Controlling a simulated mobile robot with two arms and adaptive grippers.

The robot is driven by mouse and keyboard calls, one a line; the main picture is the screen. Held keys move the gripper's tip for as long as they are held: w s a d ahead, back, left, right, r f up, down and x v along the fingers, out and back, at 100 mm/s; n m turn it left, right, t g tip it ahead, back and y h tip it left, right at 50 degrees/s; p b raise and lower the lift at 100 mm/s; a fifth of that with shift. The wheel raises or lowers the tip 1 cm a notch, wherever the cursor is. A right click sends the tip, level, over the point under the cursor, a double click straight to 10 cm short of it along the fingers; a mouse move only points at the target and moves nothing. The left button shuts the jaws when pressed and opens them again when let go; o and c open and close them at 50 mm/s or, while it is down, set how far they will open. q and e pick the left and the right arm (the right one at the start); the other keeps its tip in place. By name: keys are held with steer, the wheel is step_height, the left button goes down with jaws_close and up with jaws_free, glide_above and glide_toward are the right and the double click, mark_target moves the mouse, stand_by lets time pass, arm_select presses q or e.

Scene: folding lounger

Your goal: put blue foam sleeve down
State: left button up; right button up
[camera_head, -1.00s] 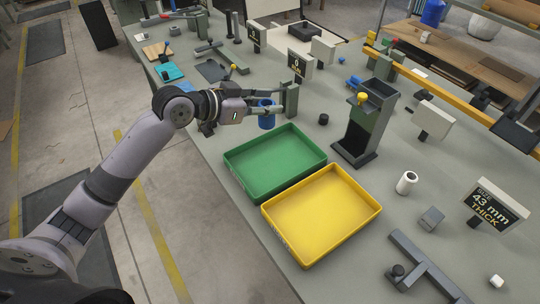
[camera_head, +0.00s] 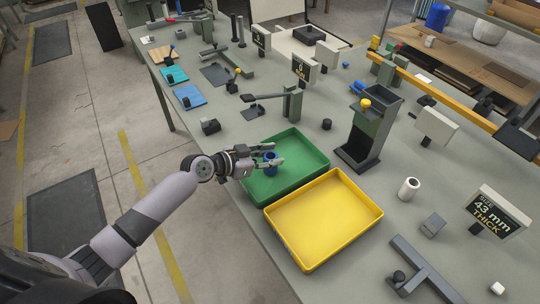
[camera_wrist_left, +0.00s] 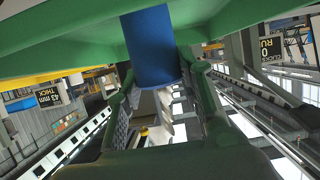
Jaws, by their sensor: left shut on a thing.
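The blue foam sleeve (camera_head: 270,168) is a short upright cylinder held between the fingers of my left gripper (camera_head: 278,154). The gripper reaches in from the left over the green tray (camera_head: 314,142). The sleeve shows over the left part of the tray; I cannot tell whether it touches the tray floor. In the left wrist view the blue sleeve (camera_wrist_left: 150,45) sits between the fingers of the gripper (camera_wrist_left: 160,85), with green tray surface (camera_wrist_left: 55,35) behind it. My right gripper is not in view.
A yellow tray (camera_head: 325,215) stands beside the green one. A grey upright stand (camera_head: 367,135) is behind them. A white cylinder (camera_head: 409,188) and a sign reading 43 mm THICK (camera_head: 497,212) are at the right. The green tray's visible floor is otherwise clear.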

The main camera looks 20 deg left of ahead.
arm_select(q)
steer(key=o, duration=0.5)
steer(key=shift+f, duration=0.1)
steer(key=o, duration=0.4)
steer(key=shift+o, duration=0.2)
steer(key=shift+r, duration=0.25)
steer(key=b+v, duration=0.2)
steer(key=v, duration=1)
steer(key=shift+b, duration=0.4)
steer(key=shift+s+f, duration=0.1)
steer(key=shift+f, duration=0.1)
